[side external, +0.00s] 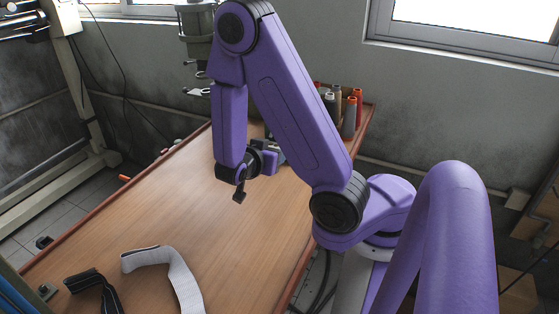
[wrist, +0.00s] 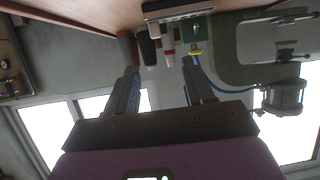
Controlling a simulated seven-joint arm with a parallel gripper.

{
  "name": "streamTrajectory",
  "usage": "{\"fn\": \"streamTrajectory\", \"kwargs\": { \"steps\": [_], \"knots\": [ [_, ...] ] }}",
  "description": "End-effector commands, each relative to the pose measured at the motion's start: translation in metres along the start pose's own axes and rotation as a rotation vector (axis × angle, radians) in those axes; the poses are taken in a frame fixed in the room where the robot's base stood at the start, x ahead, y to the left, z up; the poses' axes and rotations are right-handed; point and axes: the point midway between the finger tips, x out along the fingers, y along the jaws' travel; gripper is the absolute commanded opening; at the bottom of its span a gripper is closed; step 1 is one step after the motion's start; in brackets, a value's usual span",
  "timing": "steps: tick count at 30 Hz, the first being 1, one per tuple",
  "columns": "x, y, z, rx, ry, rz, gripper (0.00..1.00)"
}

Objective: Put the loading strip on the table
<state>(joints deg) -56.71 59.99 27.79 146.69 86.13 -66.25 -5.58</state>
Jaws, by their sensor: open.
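A pale grey woven strip (side external: 170,265) lies bent on the wooden table (side external: 200,215) at the front left. A dark strip with light edges (side external: 92,288) lies beside it on the left. I cannot tell which of them, if either, is the loading strip. A grey bar-shaped object (wrist: 180,11) lies beyond the fingertips.
A grey machine (side external: 196,45) stands at the back, partly hidden by my arm. The table's middle is clear.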

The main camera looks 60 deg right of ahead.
Motion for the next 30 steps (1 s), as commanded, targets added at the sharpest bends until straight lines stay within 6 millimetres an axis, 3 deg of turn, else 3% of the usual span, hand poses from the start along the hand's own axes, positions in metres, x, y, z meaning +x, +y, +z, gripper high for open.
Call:
{"fn": "streamTrajectory", "kwargs": {
  "steps": [8,12,16,23,30],
  "knots": [
    [-0.026,-0.082,0.023,-0.043,-0.187,-0.300,0.53],
    [-0.054,-0.123,0.038,-0.106,-0.307,-0.491,0.53],
    [-0.084,-0.151,0.052,-0.187,-0.413,-0.659,0.53],
    [-0.142,-0.171,0.071,-0.377,-0.581,-0.933,0.53],
    [-0.196,-0.153,0.083,-0.636,-0.715,-1.180,0.53]
  ]
}}
